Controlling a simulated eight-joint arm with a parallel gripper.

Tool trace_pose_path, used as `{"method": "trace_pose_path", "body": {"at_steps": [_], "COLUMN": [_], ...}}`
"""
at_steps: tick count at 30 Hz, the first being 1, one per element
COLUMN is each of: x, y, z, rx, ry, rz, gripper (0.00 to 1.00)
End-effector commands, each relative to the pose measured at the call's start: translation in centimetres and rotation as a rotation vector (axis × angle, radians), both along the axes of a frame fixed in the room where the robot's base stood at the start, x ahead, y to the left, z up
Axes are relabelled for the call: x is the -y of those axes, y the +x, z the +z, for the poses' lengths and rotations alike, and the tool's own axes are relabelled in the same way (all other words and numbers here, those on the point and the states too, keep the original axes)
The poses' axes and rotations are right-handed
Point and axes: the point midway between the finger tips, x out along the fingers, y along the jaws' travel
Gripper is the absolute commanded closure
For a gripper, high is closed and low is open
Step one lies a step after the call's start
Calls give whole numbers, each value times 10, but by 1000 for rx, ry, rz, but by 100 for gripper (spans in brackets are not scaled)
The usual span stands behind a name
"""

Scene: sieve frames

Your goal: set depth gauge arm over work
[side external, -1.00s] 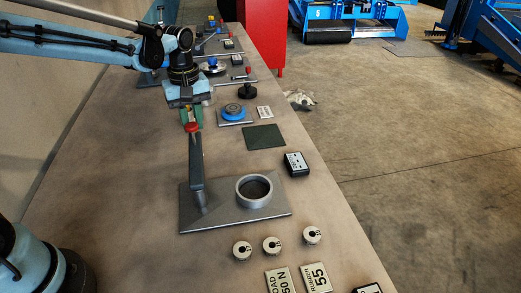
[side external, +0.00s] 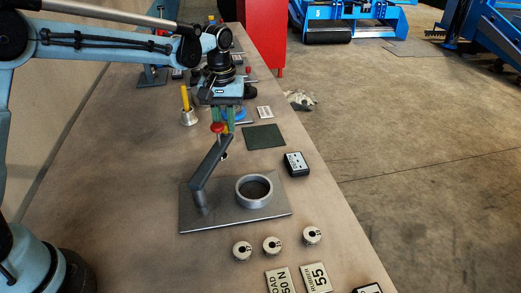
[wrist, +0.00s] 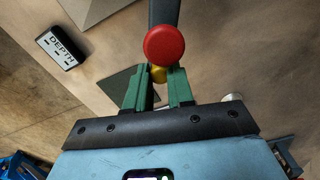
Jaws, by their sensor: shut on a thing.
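The depth gauge arm (side external: 209,165) is a dark grey bar on a post at the left of a grey base plate (side external: 228,218). It slants up and right, beside the grey ring (side external: 254,201) on the plate rather than over it. Its far end carries a red knob (side external: 217,127), also large in the wrist view (wrist: 164,43). My gripper (side external: 222,122) has its green fingers closed at the knob end. In the wrist view my fingertips (wrist: 158,80) sit either side of a yellow piece near the knob; their exact contact is partly hidden.
A black DEPTH box (side external: 296,164) and a dark green mat (side external: 264,137) lie right of and beyond the plate. Several round metal pieces (side external: 272,245) and label plates (side external: 316,278) lie in front. A cup with a yellow stick (side external: 187,115) stands left of my gripper.

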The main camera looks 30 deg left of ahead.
Motion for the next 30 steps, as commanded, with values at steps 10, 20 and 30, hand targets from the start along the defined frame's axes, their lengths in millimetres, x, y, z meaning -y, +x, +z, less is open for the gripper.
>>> {"method": "trace_pose_path", "body": {"at_steps": [10, 20, 30], "x": [54, 103, 139], "y": [6, -4, -24], "z": [0, 1, 1], "rx": [0, 1, 1], "ry": [-1, -1, -1], "rz": [-335, -645, -903], "gripper": [100, 100, 100]}}
